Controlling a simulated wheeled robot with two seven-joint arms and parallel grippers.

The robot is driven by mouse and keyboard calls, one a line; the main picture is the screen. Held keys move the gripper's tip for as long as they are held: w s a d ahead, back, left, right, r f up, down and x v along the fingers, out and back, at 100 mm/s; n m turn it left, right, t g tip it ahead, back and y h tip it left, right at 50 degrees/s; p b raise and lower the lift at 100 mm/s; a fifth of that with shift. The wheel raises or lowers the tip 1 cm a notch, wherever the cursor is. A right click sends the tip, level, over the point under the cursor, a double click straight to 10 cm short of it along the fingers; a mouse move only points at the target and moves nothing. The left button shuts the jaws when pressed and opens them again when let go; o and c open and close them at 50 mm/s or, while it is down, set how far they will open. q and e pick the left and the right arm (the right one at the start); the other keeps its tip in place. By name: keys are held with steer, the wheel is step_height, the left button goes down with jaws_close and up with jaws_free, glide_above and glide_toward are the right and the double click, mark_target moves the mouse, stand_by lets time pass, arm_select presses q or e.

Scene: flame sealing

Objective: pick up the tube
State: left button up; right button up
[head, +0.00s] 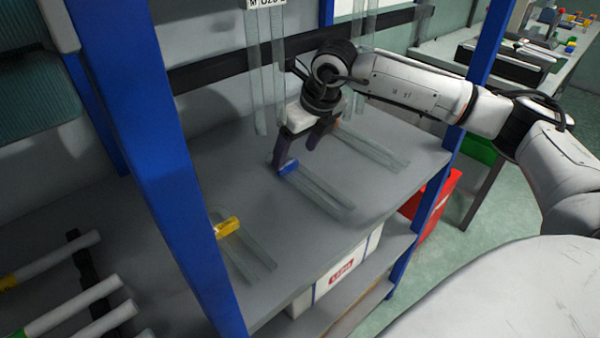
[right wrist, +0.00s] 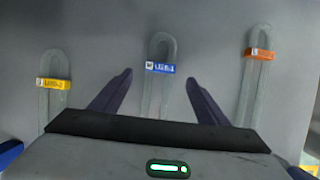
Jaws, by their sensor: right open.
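Three clear U-shaped tubes lie on the grey shelf (head: 390,205). The middle tube (head: 325,192) has a blue tag (head: 288,168), which also shows in the right wrist view (right wrist: 160,68). The left tube has a yellow tag (head: 228,227), and the right tube (head: 372,147) has an orange tag (right wrist: 260,54). My right gripper (head: 298,152) is open and points down over the bent end of the blue-tagged tube. In the right wrist view its fingers (right wrist: 158,78) are on either side of this tube. Any contact cannot be told. My left gripper is not in view.
Blue posts (head: 180,150) frame the shelf at left and right. Clear tubes (head: 265,85) stand upright at the back by a black bar. White-ended rods (head: 75,305) lie at the lower left. A white box (head: 340,270) sits below, with a red bin (head: 437,202) beside it.

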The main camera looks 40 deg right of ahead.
mark_target(288, 164)
steer(key=shift+w+f, duration=0.3)
steer(key=shift+w, duration=0.1)
steer(key=x, duration=0.4)
steer(key=shift+f+p, duration=0.2)
steer(key=shift+p, duration=0.1)
steer(key=shift+c, duration=0.2)
steer(key=c, duration=1.1)
